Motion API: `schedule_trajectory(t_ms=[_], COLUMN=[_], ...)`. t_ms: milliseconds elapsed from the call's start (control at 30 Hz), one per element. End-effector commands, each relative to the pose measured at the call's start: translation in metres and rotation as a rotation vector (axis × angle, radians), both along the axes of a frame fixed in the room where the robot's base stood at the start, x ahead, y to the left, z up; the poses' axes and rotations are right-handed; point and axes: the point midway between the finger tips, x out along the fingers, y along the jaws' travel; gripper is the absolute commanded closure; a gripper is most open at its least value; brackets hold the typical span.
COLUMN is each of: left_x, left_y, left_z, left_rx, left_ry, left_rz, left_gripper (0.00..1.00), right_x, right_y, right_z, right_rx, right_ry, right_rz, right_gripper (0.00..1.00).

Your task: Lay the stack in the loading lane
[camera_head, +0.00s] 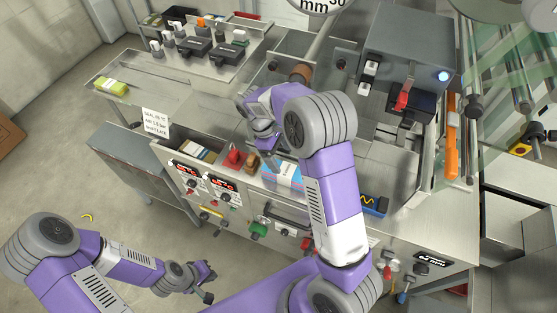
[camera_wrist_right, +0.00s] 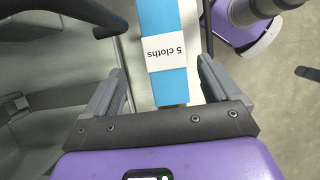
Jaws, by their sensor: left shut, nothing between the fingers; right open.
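The stack is a blue bundle with a white band reading "5 cloths" (camera_wrist_right: 167,52). In the head view the stack (camera_head: 287,176) lies near the machine's front edge, partly hidden by my right arm. My right gripper (camera_head: 265,150) points down just left of the stack in that view. In the right wrist view my right gripper (camera_wrist_right: 162,88) is open, with the near end of the stack showing between its fingers; contact cannot be told. My left gripper (camera_head: 208,283) is shut and empty, low over the floor in front of the machine. My right arm hides part of the machine's metal channel, and I cannot tell the loading lane's bounds.
A yellow-green packet (camera_head: 111,85) lies on the left metal shelf. A grey box (camera_head: 408,50) and an orange bar (camera_head: 452,140) stand at right. The left floor is mostly clear.

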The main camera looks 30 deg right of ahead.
Motion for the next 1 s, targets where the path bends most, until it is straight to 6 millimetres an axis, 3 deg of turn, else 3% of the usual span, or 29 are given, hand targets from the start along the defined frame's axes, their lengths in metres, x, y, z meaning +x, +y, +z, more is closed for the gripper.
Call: schedule_trajectory(t_ms=[600, 867, 1000], left_x=[0.000, 0.000, 0.000], left_y=[0.000, 0.000, 0.000], left_z=[0.004, 0.004, 0.004], left_rx=[0.000, 0.000, 0.000], left_ry=[0.000, 0.000, 0.000], left_rz=[0.000, 0.000, 0.000], left_gripper=[1.00, 1.00, 1.00], right_x=[-0.027, -0.028, -0.028], right_y=[-0.012, -0.013, -0.013], right_z=[-0.067, -0.070, -0.070], right_rx=[-0.001, 0.000, -0.001], right_ry=[0.003, 0.001, 0.001], right_rz=[-0.002, -0.001, -0.001], right_gripper=[0.11, 0.11, 0.29])
